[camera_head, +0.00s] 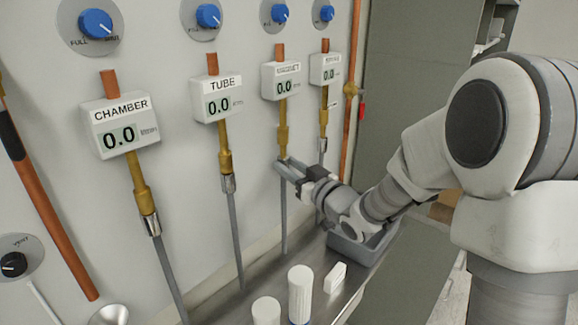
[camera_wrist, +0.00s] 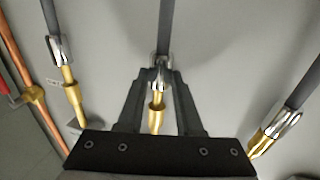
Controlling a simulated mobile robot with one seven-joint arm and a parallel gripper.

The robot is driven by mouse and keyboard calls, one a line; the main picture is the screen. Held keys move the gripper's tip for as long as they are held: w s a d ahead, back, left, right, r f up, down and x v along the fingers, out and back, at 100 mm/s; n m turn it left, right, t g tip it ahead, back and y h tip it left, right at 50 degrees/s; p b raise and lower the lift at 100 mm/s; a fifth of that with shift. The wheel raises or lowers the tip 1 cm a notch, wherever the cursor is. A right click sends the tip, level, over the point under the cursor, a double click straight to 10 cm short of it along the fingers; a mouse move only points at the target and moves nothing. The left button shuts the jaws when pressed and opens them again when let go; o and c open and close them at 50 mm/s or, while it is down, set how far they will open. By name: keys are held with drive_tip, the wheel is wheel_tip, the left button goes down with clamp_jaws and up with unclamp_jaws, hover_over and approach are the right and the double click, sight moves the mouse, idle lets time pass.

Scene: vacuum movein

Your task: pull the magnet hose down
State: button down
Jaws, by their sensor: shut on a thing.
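The magnet hose (camera_head: 284,222) is grey and hangs straight down below the third gauge box (camera_head: 287,82), whose label is small and reads 0.0. Its brass fitting (camera_head: 282,138) shows above my gripper (camera_head: 284,164). My gripper is shut around the hose's silver end connector, which the fingers mostly hide in the head view. In the wrist view, which looks upside down, the fingers (camera_wrist: 161,73) sit on both sides of the silver connector (camera_wrist: 160,68). The grey hose (camera_wrist: 165,25) runs upward there and the brass fitting (camera_wrist: 156,106) lies below, close against the connector.
The tube hose (camera_head: 236,235) hangs to the left, and another hose with a silver connector (camera_head: 323,145) hangs close on the right. A metal shelf (camera_head: 330,290) below holds white cylinders (camera_head: 300,290), a white block (camera_head: 335,277) and a grey bin (camera_head: 357,250).

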drive_tip(key=shift+s+f, duration=0.1)
drive_tip(key=shift+f, duration=0.45)
drive_tip(key=c, duration=0.6)
unclamp_jaws()
drive_tip(key=shift+o, duration=0.2)
drive_tip(key=shift+r, duration=0.1)
drive_tip(key=b+v, duration=0.4)
drive_tip(key=v, duration=1.3)
drive_tip(key=shift+d+b, duration=0.15)
drive_tip(key=shift+b, duration=0.25)
drive_tip(key=shift+s, duration=0.1)
